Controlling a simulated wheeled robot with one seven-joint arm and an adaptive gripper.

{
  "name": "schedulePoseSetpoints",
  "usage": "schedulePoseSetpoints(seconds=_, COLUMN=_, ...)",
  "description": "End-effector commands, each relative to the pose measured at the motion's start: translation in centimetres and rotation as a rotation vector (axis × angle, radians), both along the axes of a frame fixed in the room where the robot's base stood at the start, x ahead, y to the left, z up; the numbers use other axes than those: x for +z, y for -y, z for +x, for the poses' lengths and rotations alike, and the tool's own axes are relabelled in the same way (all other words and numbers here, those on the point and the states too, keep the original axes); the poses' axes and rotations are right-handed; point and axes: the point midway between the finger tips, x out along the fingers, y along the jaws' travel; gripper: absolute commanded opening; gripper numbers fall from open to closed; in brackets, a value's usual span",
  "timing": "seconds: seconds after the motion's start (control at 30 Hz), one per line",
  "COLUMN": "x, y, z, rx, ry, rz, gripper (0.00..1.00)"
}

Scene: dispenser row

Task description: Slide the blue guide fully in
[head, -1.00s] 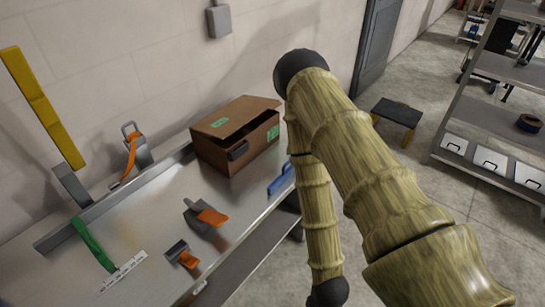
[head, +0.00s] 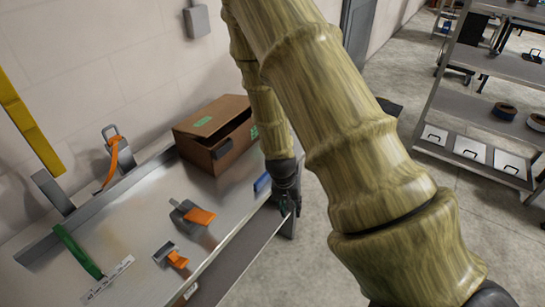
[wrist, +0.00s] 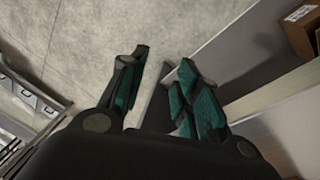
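The blue guide (head: 262,184) is at the bench's right edge in the head view, just in front of the cardboard box. It is partly hidden by my arm, and how far in it sits cannot be told. My gripper (head: 290,203) hangs just right of the guide, by the bench edge, pointing down. In the wrist view my gripper (wrist: 163,75) has its two teal-padded fingers apart with nothing held between them. The blue guide does not show in the wrist view.
A cardboard box (head: 200,147) stands on the metal bench (head: 135,215). Orange-handled scoops (head: 195,216), a green strip (head: 78,250) and a white scale (head: 110,279) lie left of it. A shelf rack (head: 480,105) stands at right. Floor between is mostly open.

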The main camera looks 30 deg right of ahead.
Motion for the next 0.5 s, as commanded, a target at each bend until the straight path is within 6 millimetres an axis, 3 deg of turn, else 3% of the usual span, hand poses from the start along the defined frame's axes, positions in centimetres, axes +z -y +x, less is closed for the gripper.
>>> schedulePoseSetpoints(seconds=0.03, x=1.8, y=0.8, z=2.0, rx=-0.052, ry=0.027, rz=0.011, gripper=0.32)
schedulePoseSetpoints(seconds=0.2, x=8.5, y=2.6, z=7.2, rx=-0.233, ry=0.102, rz=0.090, gripper=0.32)
schedulePoseSetpoints(seconds=0.4, x=15.8, y=3.7, z=11.6, rx=-0.378, ry=0.185, rz=0.205, gripper=0.32)
schedulePoseSetpoints(seconds=0.5, x=18.2, y=4.0, z=12.8, rx=-0.417, ry=0.212, rz=0.247, gripper=0.32)
